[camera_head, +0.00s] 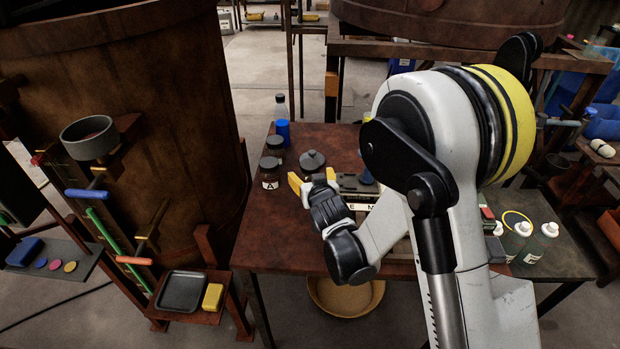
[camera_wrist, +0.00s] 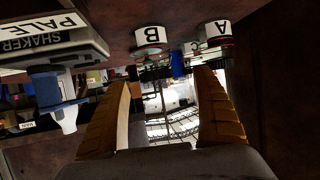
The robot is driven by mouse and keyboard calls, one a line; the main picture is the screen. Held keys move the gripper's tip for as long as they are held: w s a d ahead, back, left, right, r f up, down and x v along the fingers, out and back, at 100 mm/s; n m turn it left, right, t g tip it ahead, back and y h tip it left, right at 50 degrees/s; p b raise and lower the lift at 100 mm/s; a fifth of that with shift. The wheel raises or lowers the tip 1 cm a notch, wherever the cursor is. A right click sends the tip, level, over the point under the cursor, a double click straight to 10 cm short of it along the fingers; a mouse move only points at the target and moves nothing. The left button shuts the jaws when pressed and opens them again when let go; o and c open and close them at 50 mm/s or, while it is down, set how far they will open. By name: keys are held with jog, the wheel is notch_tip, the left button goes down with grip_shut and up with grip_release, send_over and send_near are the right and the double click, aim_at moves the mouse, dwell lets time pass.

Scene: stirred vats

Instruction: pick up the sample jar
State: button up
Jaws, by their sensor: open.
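Small dark-lidded jars stand upright on the brown table. A jar labelled A (camera_head: 269,173) is at the left, and it also shows in the wrist view (camera_wrist: 218,40). A wider dark-lidded jar (camera_head: 312,160) stands just beyond my gripper (camera_head: 312,180). In the wrist view, which is upside down, a jar labelled B (camera_wrist: 150,38) shows above the gap between my fingers (camera_wrist: 163,80). A third jar (camera_head: 275,148) stands behind jar A. I cannot tell which is the sample jar. My yellow fingers are open, with nothing held between them.
A device labelled SHAKER (camera_wrist: 50,45) sits close by on the table. A bottle with a blue lower part (camera_head: 282,125) stands at the back edge. A large vat (camera_head: 180,120) rises left of the table. White-capped bottles (camera_head: 522,229) stand at the right. The table's front left is clear.

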aim_at(311, 168)
jog(key=x, duration=0.2)
jog(key=b+x, duration=0.1)
jog(key=x, duration=0.1)
jog(key=b+x, duration=0.1)
jog(key=x, duration=0.1)
jog(key=shift+w+d+r, duration=0.3)
jog(key=shift+r, duration=0.05)
jog(key=c, duration=1.3)
